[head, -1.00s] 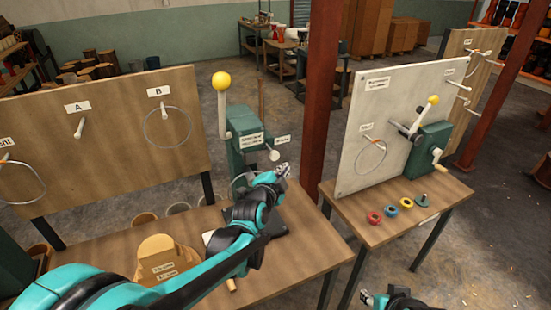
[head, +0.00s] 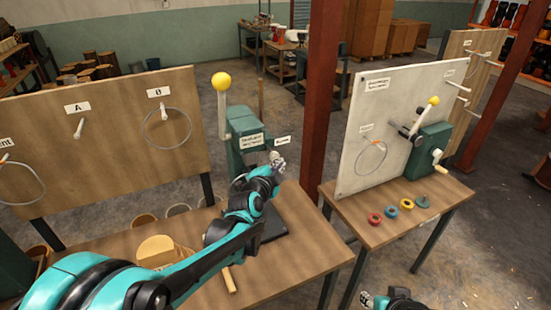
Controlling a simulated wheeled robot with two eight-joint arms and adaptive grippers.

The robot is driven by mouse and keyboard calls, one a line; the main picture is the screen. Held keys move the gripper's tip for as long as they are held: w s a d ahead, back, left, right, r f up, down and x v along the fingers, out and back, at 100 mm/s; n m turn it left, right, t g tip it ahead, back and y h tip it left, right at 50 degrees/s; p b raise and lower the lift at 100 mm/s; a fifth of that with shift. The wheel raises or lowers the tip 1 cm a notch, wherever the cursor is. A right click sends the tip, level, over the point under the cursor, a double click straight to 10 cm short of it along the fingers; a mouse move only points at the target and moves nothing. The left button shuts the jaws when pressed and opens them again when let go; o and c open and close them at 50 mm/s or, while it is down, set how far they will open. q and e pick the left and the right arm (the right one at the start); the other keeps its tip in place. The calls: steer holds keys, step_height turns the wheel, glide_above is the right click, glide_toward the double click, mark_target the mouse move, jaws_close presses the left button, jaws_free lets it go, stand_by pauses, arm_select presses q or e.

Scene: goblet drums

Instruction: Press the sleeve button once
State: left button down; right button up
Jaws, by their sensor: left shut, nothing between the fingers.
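A green machine (head: 240,124) with a yellow-knobbed lever stands at the back of the left workbench (head: 300,262). A small label (head: 283,140) is on its right side; its words are too small to read surely. The pale round button seen below that label earlier is now hidden behind my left gripper (head: 278,161). The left gripper is shut and empty, at the machine's right side. I cannot tell whether it touches the button. My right gripper (head: 367,299) shows only in part at the bottom edge, away from the machine, its opening unclear.
A wooden board (head: 110,150) with pegs and wire rings stands at the left. A red post (head: 318,110) rises just right of the machine. A second table (head: 384,232) at the right holds a white panel (head: 385,120), another green machine (head: 431,145) and several coloured rings.

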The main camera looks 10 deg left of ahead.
stand_by(0.8)
arm_select(q)
steer(key=shift+w+a, duration=0.25)
steer(key=shift+w, duration=0.15)
steer(key=shift+w+a, duration=0.55)
steer(key=shift+w, duration=0.15)
stand_by(1.1)
steer(key=shift+d, duration=0.1)
steer(key=shift+s+d, duration=0.35)
steer(key=shift+s, duration=0.2)
steer(key=shift+s+d, duration=0.3)
steer(key=shift+s, duration=0.25)
steer(key=s+d, duration=0.1)
steer(key=s, duration=0.1)
steer(key=s+d, duration=0.2)
stand_by(0.3)
steer(key=shift+s+a, duration=0.1)
stand_by(0.4)
